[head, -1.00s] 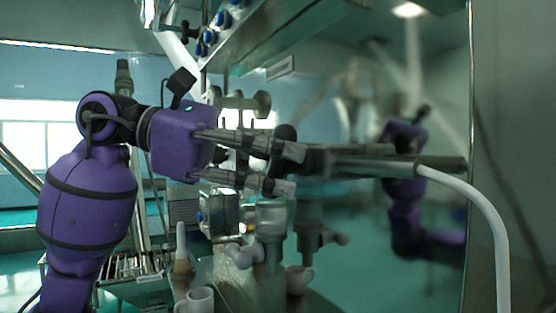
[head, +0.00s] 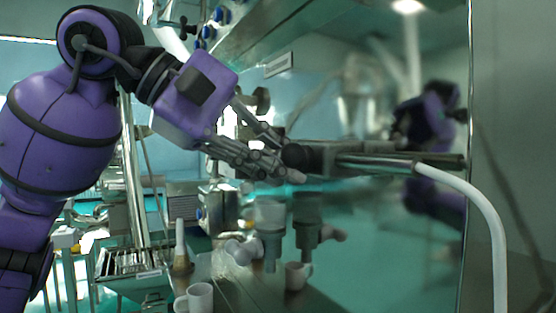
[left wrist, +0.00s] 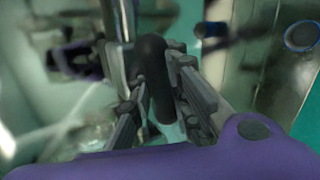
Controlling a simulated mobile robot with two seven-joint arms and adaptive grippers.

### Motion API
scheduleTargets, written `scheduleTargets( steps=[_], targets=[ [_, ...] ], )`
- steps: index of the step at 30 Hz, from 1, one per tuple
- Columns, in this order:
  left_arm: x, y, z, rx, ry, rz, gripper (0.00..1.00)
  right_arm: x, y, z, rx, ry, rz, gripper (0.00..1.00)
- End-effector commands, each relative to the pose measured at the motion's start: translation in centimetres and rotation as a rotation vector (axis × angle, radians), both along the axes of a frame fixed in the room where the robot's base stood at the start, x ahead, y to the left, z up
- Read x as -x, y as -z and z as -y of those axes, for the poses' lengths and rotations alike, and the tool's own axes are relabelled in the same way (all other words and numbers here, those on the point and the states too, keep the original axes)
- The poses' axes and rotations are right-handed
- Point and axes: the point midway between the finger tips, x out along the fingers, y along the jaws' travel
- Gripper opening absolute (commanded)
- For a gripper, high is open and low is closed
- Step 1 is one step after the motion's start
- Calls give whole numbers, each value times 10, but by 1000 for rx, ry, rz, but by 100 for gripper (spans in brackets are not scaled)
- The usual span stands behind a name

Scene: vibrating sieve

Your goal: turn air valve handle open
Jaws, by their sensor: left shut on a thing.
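The air valve handle (head: 296,156) has a dark, rounded end at the left of a metal valve body (head: 322,158) on the shiny panel. In the left wrist view the handle is a black rod (left wrist: 153,72) between the two fingers. My left gripper (head: 290,160) is shut on it, coming from the upper left with its fingers slanting down to the right. The left wrist view shows the same fingers (left wrist: 157,92) on both sides of the rod. The fingers partly hide the handle in the head view. My right gripper is not in view.
A white hose (head: 480,200) bends down from the pipe right of the valve. White mugs (head: 200,297) and a bottle (head: 181,247) stand on the metal surface below. A cabinet with blue knobs hangs above. The shiny panel mirrors my arm.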

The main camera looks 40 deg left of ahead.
Motion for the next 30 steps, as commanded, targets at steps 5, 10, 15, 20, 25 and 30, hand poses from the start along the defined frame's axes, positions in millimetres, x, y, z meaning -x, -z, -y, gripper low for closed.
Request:
scheduleTargets(
  steps=[5, 10, 15, 20, 25, 30],
  targets=[
    [0, -1, 0, -98, -1, 44, 0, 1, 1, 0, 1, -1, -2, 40],
    [0, -1, 0, -155, 0, 68, 0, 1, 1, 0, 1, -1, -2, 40],
    [0, -1, 0, -186, -1, 81, 0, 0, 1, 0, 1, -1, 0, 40],
    [0, -1, 0, -195, 0, 85, 0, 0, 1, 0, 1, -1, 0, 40],
    [0, -1, 0, -196, -1, 86, 0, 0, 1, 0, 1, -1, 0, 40],
    [0, -1, 0, -195, 0, 85, 22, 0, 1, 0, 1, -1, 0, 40]
  ],
)
